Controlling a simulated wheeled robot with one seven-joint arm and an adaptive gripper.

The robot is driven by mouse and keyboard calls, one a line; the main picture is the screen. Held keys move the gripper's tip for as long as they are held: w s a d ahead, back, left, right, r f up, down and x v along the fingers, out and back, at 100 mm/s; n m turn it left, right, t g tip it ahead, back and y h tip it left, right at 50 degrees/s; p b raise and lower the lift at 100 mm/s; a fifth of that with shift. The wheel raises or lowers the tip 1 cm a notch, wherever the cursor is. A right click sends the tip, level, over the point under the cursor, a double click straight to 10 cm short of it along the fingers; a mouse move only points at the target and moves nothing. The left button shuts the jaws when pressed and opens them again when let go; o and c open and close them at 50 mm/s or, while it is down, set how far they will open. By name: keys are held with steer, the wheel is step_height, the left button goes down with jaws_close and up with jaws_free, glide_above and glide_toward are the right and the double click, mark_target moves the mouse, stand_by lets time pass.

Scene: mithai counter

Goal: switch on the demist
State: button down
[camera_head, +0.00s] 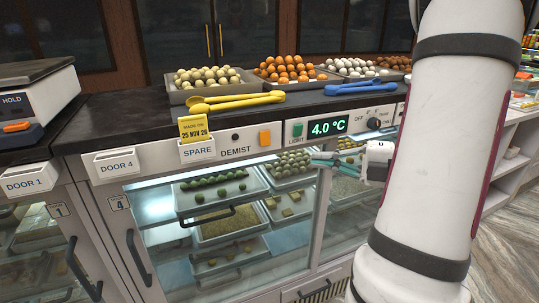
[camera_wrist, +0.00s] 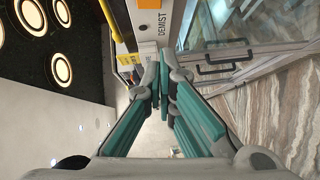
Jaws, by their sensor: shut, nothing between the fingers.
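The DEMIST label (camera_head: 235,151) is on the white front panel of the counter in the head view. An orange switch (camera_head: 264,138) sits to its upper right, and a small dark round lamp (camera_head: 235,137) above it looks unlit. In the wrist view the orange switch (camera_wrist: 150,4) is cut by the top edge, beside the DEMIST label (camera_wrist: 163,25). My gripper (camera_head: 318,160), with teal fingers, is to the lower right of the switch in the head view, in front of the glass. In the wrist view my gripper (camera_wrist: 165,85) is shut and empty, appearing apart from the switch.
A green LIGHT switch (camera_head: 298,130), a 4.0 °C display (camera_head: 328,127) and a dark knob (camera_head: 374,123) are on the panel to the right. A yellow date card (camera_head: 194,128) stands at the SPARE label (camera_head: 198,151). Yellow tongs (camera_head: 238,102) and sweet trays lie on the countertop.

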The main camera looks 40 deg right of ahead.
mark_target(265, 139)
steer(key=shift+r, duration=0.1)
stand_by(0.3)
steer(key=shift+w+d+b+x, duration=0.25)
steer(key=shift+d+x, duration=0.15)
steer(key=shift+x, duration=1.7)
steer(key=shift+w+d+b+x, duration=0.2)
steer(key=shift+d+x, duration=0.25)
steer(key=shift+x, duration=1.7)
steer(key=shift+w+d+b+x, duration=0.15)
steer(key=shift+w+d+x, duration=0.2)
steer(key=shift+x, duration=1.75)
steer(key=shift+s, duration=0.1)
steer(key=shift+w+d+f+p, duration=0.15)
steer(key=shift+w+f+p, duration=0.2)
steer(key=shift+p, duration=0.25)
